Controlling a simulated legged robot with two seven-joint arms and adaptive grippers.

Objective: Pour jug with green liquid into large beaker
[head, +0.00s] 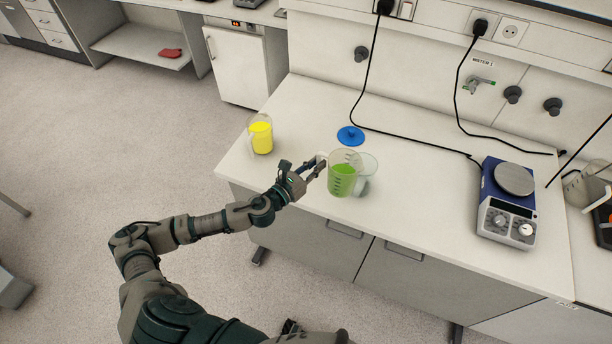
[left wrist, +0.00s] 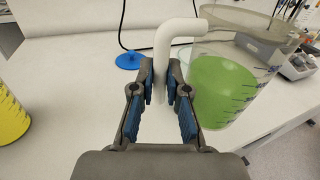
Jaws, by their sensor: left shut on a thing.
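The clear jug with green liquid (head: 342,180) is over the bench near its front edge. It looks close to upright; I cannot tell whether it touches the bench. Its white handle (left wrist: 163,42) is between the fingers of my left gripper (head: 313,170), which is shut on it. In the left wrist view the jug's green liquid (left wrist: 222,90) shows right of the fingers. A clear empty beaker (head: 369,176) stands just right of and behind the jug, partly hidden by it. My right gripper is not in view.
A beaker of yellow liquid (head: 261,136) stands at the bench's left end. A blue lid-like disc (head: 350,136) lies behind the jug. A blue and white hotplate device (head: 508,205) stands to the right. Black cables cross the bench's back. The bench between beaker and hotplate is clear.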

